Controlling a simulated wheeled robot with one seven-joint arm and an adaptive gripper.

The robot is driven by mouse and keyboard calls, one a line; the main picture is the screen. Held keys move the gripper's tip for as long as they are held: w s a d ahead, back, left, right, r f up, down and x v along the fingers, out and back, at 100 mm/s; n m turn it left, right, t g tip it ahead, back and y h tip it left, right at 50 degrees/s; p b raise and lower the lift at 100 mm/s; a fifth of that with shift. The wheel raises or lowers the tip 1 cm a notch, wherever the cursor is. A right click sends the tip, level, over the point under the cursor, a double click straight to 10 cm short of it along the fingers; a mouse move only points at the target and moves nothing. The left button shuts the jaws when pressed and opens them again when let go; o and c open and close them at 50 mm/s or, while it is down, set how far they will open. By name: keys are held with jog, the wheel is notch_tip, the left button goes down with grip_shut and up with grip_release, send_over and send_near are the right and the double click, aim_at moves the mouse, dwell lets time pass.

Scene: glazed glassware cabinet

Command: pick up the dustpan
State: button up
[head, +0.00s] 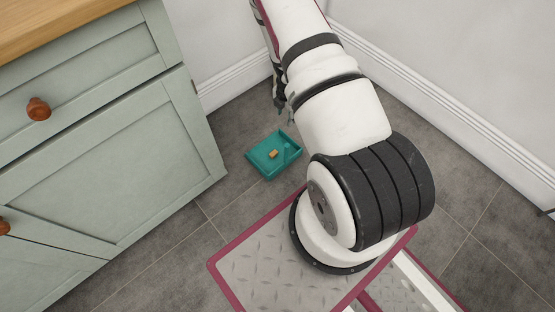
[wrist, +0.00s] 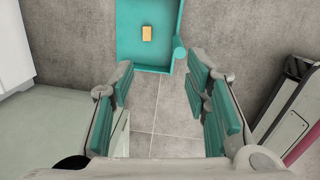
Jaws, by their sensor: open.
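The dustpan (head: 264,162) is a teal, shallow tray lying on the grey tile floor between the green cabinet and my base. A small orange-yellow block (head: 273,154) lies in it. In the wrist view the dustpan (wrist: 131,48) is at the top centre, with the block (wrist: 147,33) inside and a short rounded teal piece at its right corner. My gripper (wrist: 160,85) is open and empty, its teal-padded fingers spread apart below the dustpan in that picture. In the head view my gripper (head: 280,105) is partly hidden behind my arm, above the dustpan in the picture.
A pale green cabinet (head: 110,150) with round wooden knobs and a wooden top stands at the left. White walls with a skirting board (head: 460,140) meet in the corner behind the dustpan. Bare tile floor (head: 205,225) lies in front of the cabinet.

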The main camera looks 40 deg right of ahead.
jog(key=n+b, duration=0.1)
send_over(287, 149)
jog(key=d, duration=0.1)
jog(key=shift+g+y, duration=0.4)
jog(key=f, duration=0.5)
jog(key=shift+w+d+f, duration=0.15)
jog(key=shift+w+f, duration=0.25)
notch_tip(287, 149, down, 8)
jog(key=b, duration=0.3)
jog(key=shift+r, duration=0.1)
jog(key=shift+f+b, duration=1.85)
jog(key=shift+f, duration=0.95)
jog(key=shift+w, duration=0.1)
jog(key=shift+c, duration=0.6)
grip_shut()
